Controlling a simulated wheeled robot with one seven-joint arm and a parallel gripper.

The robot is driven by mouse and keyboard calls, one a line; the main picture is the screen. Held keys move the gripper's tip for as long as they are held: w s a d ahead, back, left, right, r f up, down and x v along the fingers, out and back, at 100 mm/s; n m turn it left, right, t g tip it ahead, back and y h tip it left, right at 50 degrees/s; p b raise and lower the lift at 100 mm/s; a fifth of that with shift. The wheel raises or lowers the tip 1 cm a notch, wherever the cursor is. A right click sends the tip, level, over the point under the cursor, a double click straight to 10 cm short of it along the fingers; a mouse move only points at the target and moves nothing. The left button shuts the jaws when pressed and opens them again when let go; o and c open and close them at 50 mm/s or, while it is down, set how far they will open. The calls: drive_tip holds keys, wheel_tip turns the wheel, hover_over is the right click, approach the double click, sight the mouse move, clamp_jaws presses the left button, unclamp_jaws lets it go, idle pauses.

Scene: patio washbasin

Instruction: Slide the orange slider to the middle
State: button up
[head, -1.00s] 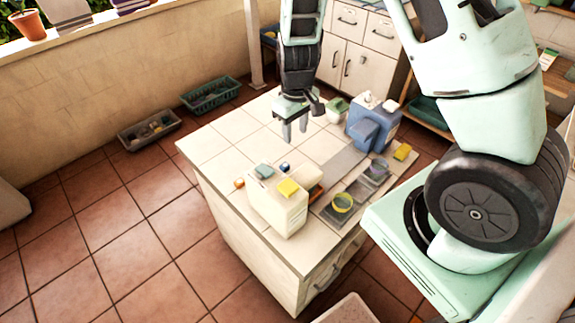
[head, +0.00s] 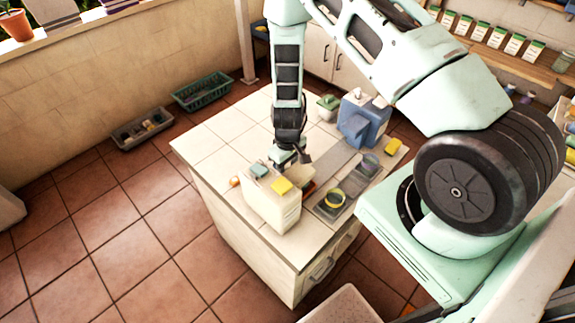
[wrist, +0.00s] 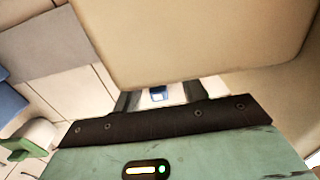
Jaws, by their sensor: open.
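A small orange piece (head: 235,181), which may be the slider, shows at the left end of the cream box (head: 270,208) on the tiled counter. Its track cannot be made out; the box blocks the view behind it. My gripper (head: 284,160) is low behind the box, to the right of the orange piece, its fingertips partly hidden. The orange piece does not show there. The box (wrist: 190,40) fills the top of that view, close to the fingers.
A blue dispenser (head: 362,120) stands behind. The counter's back-left tiles (head: 215,135) are clear.

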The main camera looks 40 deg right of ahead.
drive_tip(key=shift+f, duration=0.3)
clamp_jaws()
drive_tip(key=d+b, duration=0.1)
drive_tip(key=d, duration=0.2)
drive_tip(key=w+d+b, duration=0.1)
drive_tip(key=d, duration=0.2)
drive_tip(key=w+d+b, duration=0.1)
drive_tip(key=d+b, duration=0.1)
drive_tip(key=d, duration=0.2)
drive_tip(key=shift+f, duration=0.1)
drive_tip(key=shift+w+d, duration=0.1)
drive_tip(key=shift+d, duration=0.35)
unclamp_jaws()
